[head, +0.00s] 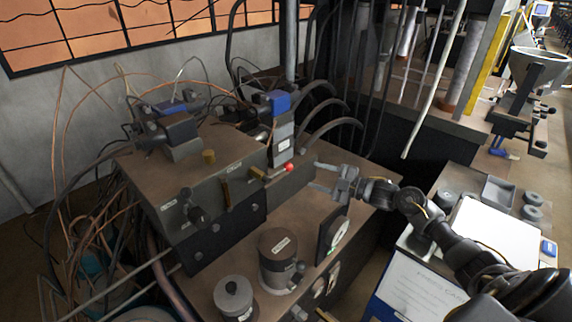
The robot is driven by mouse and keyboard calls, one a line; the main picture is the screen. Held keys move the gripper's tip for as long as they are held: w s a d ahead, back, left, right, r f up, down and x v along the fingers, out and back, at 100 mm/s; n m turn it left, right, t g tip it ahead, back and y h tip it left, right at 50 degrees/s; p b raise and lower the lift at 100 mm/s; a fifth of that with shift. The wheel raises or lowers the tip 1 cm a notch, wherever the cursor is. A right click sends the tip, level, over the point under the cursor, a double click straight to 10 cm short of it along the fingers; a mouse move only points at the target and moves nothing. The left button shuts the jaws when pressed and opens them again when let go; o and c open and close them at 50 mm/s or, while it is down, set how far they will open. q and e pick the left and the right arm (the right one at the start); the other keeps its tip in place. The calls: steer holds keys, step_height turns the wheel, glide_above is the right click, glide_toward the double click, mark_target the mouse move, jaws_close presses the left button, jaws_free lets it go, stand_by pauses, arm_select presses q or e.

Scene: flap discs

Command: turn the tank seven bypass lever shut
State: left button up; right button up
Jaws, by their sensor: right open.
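A brown valve block (190,180) stands on the bench in the middle left. Small white labels sit by these, too small to read, so I cannot tell which one is the tank seven bypass. My right gripper (315,177) is open and empty, to the right of the red ball. Its fingers point left toward the ball with a small gap between. My left gripper is not in view.
Cables and copper wires crowd the left and back. A grey tray (497,192) and a white sheet (492,232) lie at right, near my right arm.

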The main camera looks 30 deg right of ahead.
mark_target(292, 167)
steer(key=p+x, duration=0.3)
steer(key=x, duration=0.7)
steer(key=shift+r, duration=0.15)
steer(key=shift+w+a+p, duration=0.35)
jaws_close()
